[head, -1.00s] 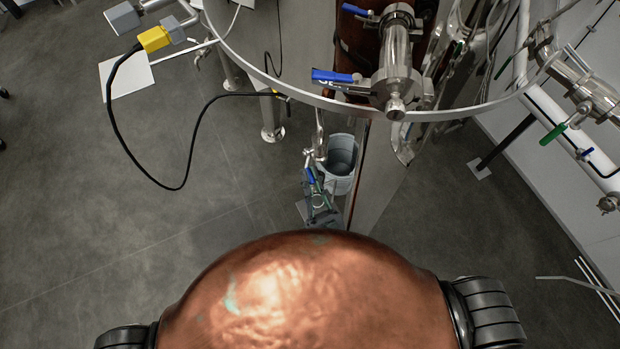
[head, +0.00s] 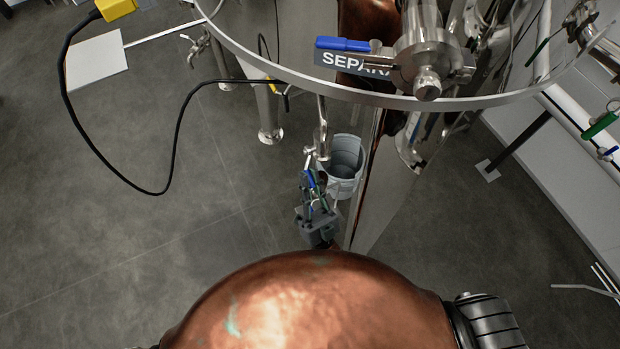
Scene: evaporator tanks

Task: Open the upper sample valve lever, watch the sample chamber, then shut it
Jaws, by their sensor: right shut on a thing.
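A small sample valve (head: 318,150) hangs on a steel pipe near the middle of the head view. A blue lever (head: 310,178) sits below it, with a bit of green close beside it. My right gripper (head: 313,192) comes up from below and is shut at the blue lever; the contact is small and partly hidden by the fingers. A grey bucket-like vessel (head: 343,168) stands just right of the valve. I cannot make out a sample chamber for certain. My left gripper is not in view.
A steel ring rail (head: 330,95) curves across the top. A larger blue-handled valve (head: 343,44) with a "SEPARA…" label is above it. A black cable (head: 170,170) loops at left. Steel tank legs (head: 268,115) stand behind. Grey floor (head: 120,230) is clear at left.

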